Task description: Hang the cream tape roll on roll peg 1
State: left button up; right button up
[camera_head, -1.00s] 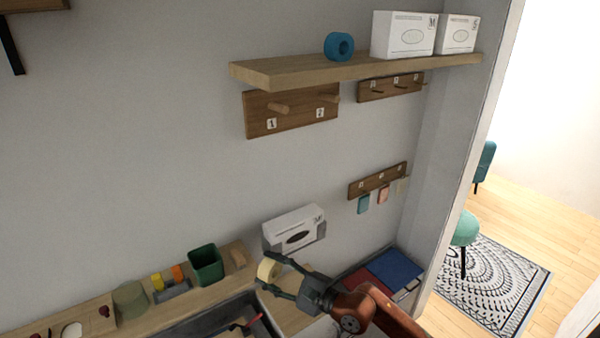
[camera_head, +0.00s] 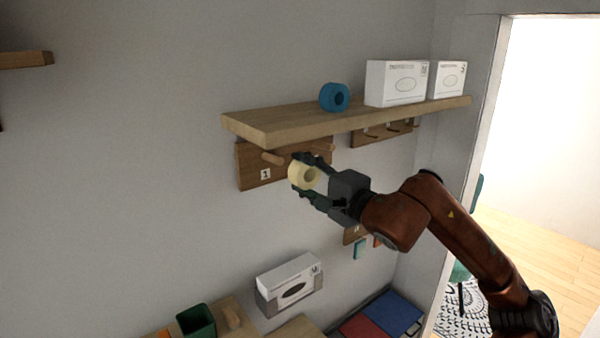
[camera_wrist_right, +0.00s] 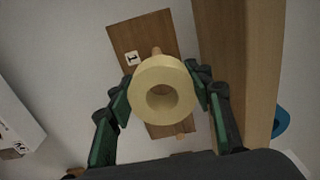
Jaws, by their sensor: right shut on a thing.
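The cream tape roll (camera_head: 305,175) is in my right gripper (camera_head: 303,177), just below the shelf and in front of the peg board. In the right wrist view the cream roll (camera_wrist_right: 163,72) sits between the two green-padded fingers (camera_wrist_right: 163,90), its hole facing the camera. Roll peg 1 (camera_head: 271,158) sticks out of the wooden board (camera_head: 247,167) above the label 1, to the left of the roll in the head view. The peg is bare. In the wrist view the peg's tip shows partly behind the roll's upper edge. My left gripper is not in view.
A wooden shelf (camera_head: 290,122) runs right above the pegs, carrying a blue tape roll (camera_head: 334,97) and two white boxes (camera_head: 396,83). A second peg (camera_head: 322,147) is beside the gripper. A white box in a wall holder (camera_head: 290,282) is below.

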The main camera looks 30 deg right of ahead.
aim_at(280, 163)
jog(key=shift+w+r+p, duration=0.15)
jog(key=shift+w+p, duration=0.35)
jog(key=shift+p, duration=0.05)
jog(key=shift+w+a+p, duration=0.15)
jog(key=shift+w+p, duration=0.45)
jog(key=shift+w, duration=0.2)
jog(key=shift+w+a+p, duration=0.15)
jog(key=shift+w+p, duration=0.45)
jog(key=shift+w, duration=0.2)
jog(key=shift+w+f, duration=0.1)
jog(key=shift+f, duration=0.15)
jog(key=shift+w+a, duration=0.15)
jog(key=shift+w, duration=0.65)
jog(key=shift+b, duration=0.6)
jog(key=shift+w+a+p, duration=0.15)
jog(key=shift+w+p, duration=0.15)
jog(key=shift+w, duration=0.55)
jog(key=shift+w+a+p, duration=0.15)
jog(key=shift+w+p, duration=0.1)
jog(key=shift+w, duration=0.6)
dwell(1.1)
dwell(0.8)
jog(key=shift+w, duration=0.15)
dwell(0.5)
